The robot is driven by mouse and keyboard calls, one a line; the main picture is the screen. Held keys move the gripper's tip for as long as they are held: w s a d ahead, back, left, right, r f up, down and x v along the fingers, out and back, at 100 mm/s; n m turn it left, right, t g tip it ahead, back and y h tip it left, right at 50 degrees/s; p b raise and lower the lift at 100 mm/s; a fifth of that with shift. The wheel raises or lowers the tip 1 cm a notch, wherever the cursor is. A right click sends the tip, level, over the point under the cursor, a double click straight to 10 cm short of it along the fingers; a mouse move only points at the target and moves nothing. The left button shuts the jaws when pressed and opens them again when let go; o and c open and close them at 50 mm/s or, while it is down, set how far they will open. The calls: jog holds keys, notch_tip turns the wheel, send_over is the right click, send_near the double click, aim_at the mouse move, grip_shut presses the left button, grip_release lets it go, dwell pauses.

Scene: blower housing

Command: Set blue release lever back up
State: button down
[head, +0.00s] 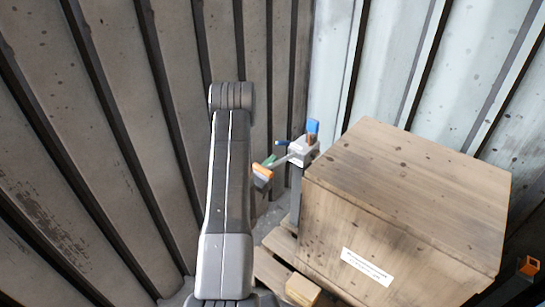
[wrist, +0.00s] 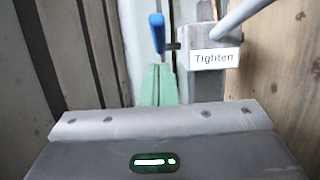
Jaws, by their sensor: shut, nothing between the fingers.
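A grey post-mounted unit (head: 302,150) stands between the wall and a wooden crate. In the wrist view its grey block (wrist: 207,62) has a "Tighten" label. A slim blue lever (wrist: 157,33) is beside the block's left side, by a short dark pin. In the head view a small blue piece (head: 282,143) sticks out left from the unit, and a larger blue piece (head: 313,126) stands upright on top. My gripper (head: 271,160) is just left of the unit. Its green fingers (wrist: 157,72) are shut and empty, just below the blue lever; contact is unclear.
The large wooden crate (head: 400,200) fills the space right of the unit, on a pallet (head: 272,270). Corrugated metal walls (head: 120,120) close in the left and back. A grey rod (wrist: 243,16) rises to the right from the block. Free room is narrow.

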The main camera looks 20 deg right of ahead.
aim_at(287, 144)
jog(key=shift+w+d+r+b, duration=0.2)
jog(key=shift+d+r, duration=0.1)
jog(key=shift+r, duration=0.45)
jog(key=shift+w+d+r+b, duration=0.1)
jog(key=shift+w+d+r, duration=0.15)
jog(key=shift+r, duration=0.5)
